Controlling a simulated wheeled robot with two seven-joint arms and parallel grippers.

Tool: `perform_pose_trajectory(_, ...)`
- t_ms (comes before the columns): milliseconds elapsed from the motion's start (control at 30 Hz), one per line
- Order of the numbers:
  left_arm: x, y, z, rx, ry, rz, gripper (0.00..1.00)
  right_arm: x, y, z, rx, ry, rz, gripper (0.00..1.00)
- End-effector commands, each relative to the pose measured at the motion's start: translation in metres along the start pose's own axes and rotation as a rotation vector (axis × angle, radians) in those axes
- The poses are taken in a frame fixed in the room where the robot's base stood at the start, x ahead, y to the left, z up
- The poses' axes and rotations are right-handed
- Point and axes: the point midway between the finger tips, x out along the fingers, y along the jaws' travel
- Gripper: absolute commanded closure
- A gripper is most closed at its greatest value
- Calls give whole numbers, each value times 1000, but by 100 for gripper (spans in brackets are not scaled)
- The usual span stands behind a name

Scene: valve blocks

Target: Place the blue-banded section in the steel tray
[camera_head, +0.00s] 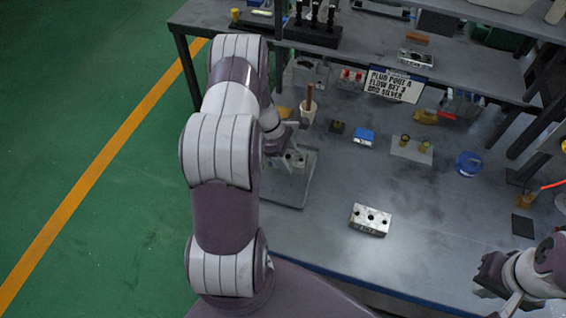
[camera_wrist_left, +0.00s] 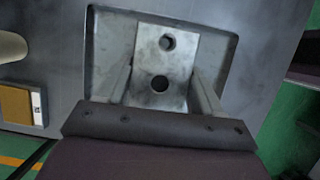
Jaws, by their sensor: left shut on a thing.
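My left gripper (camera_head: 292,152) is shut on a silver metal block section (camera_wrist_left: 162,68) with two visible round holes. No blue band shows on the faces I can see. The held section also shows partly in the head view (camera_head: 295,160), behind my arm. The steel tray (camera_head: 290,192) lies on the bench under my left gripper. In the left wrist view the tray (camera_wrist_left: 232,75) surrounds the section; I cannot tell whether the section touches its floor. My right gripper (camera_head: 492,276) is at the lower right, away from the tray; its fingers are not clear.
Another silver block with several holes (camera_head: 370,219) sits on the bench right of the tray. A cup (camera_head: 308,112), a blue box (camera_head: 364,137), a small plate with two brass parts (camera_head: 411,149) and a blue ring-like container (camera_head: 469,164) stand behind. The bench front is mostly clear.

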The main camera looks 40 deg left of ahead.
Motion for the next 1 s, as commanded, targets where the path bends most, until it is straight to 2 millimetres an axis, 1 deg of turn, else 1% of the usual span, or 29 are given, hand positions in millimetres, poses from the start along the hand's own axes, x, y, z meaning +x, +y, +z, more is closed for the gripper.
perform_pose_trajectory(100, 3, -3, -11, 0, -1, 1, 84, -4, 0, 0, 0, 0, 0, 100)
perform_pose_trajectory(233, 25, -4, -21, 0, -1, -2, 84, -9, 0, -1, 0, 0, 0, 100)
perform_pose_trajectory(333, 36, -3, -26, 1, 0, 1, 84, -10, 0, -1, 0, 0, 0, 100)
perform_pose_trajectory(567, 39, -3, -26, 1, 0, 3, 84, -9, 0, -1, 0, 0, 0, 100)
perform_pose_trajectory(700, 43, -3, -28, 1, 0, 2, 84, -5, 0, 0, 0, 0, 0, 100)
perform_pose_trajectory(733, 43, -3, -28, 1, 0, 2, 27, -6, 0, -1, 0, 0, 0, 100)
perform_pose_trajectory(800, 42, -3, -28, 1, 0, 1, 8, -7, 0, -1, 0, 0, 0, 100)
perform_pose_trajectory(1000, 42, -3, -28, 1, 0, 1, 8, -7, 0, -1, 0, 0, 0, 100)
